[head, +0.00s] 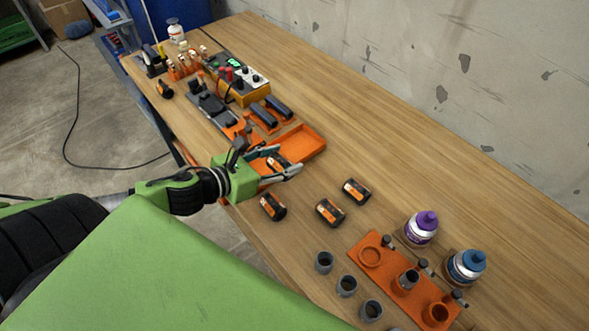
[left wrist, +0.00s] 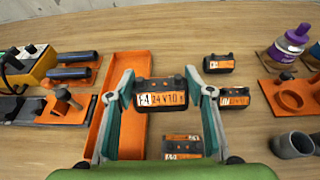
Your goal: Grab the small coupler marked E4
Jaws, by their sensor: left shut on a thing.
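My left gripper (head: 287,167) is shut on a small black block with an orange label (left wrist: 160,94). In the left wrist view the label seems to start with E4, followed by 24 V10, but the print is not fully sharp. The held block (head: 276,162) also shows between the fingers in the head view, at the near side of an orange tray (head: 306,143). Similar black blocks lie on the table: one nearest the front edge (head: 273,207), one in the middle (head: 330,212) and one behind (head: 356,191). Their marks are too small to tell. My right gripper is not in view.
Grey pipe rings (head: 346,286) stand near the front edge, beside an orange fixture plate (head: 371,255). A purple-capped bottle (head: 421,228) and a blue-capped bottle (head: 466,266) stand behind it. A yellow meter box (head: 245,88) is farther left. The table's back right is clear.

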